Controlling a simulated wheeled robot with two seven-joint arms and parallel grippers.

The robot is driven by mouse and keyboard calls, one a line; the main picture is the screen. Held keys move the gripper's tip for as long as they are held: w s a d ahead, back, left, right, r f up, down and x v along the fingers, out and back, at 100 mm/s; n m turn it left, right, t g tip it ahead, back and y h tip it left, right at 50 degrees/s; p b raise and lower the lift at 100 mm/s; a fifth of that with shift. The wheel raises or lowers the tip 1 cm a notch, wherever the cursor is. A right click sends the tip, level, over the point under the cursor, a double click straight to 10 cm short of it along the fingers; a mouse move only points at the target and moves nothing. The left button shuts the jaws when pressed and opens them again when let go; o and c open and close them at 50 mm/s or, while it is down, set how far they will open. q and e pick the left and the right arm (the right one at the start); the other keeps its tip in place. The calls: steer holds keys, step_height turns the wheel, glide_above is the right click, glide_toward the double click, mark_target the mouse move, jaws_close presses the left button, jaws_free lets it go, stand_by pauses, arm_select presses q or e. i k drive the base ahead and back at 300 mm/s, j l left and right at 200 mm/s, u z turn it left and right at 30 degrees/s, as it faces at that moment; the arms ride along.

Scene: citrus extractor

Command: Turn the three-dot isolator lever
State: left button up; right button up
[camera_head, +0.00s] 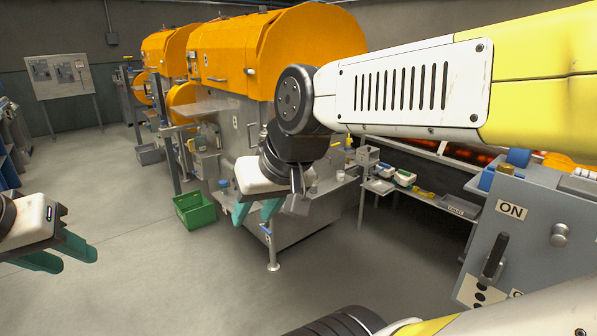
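The three-dot isolator is a grey panel (540,245) at the lower right. Its black lever (494,257) stands upright, its upper end towards the "ON" label (511,210). A white plate with black dots (480,295) sits below the lever, partly cut off by my arm. My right gripper (256,214) has teal fingers spread apart with nothing between them. It hangs in front of the orange-hooded machine, well to the left of the lever. My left gripper (62,258) is at the far left, fingers apart and empty, far from the panel.
Orange-hooded machines (270,45) stand behind my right arm. A green crate (195,211) lies on the floor. A low shelf (425,199) with small items runs left of the panel. A board with grey boxes (60,76) stands far left.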

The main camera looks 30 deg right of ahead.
mark_target(486, 277)
steer(key=i+z, duration=0.5)
steer(key=i+j+z, duration=0.25)
steer(key=i+z, duration=0.35)
steer(key=z, duration=0.3)
steer(key=i+j+z, duration=0.1)
steer(key=z, duration=0.35)
steer(key=i+j+z, duration=0.15)
steer(key=z, duration=0.3)
steer(key=i+j+z, duration=0.15)
steer(key=z, duration=0.3)
steer(key=j+z, duration=0.2)
steer(key=z, duration=0.25)
steer(key=i+j+z, duration=0.15)
steer(key=z, duration=0.25)
steer(key=i+j+z, duration=0.15)
steer(key=z, duration=0.25)
steer(key=j+z, duration=0.4)
steer(key=i+j+z, duration=0.15)
steer(key=z, duration=0.3)
steer(key=j+z, duration=0.65)
steer(key=i+j, duration=0.05)
steer(key=j, duration=0.05)
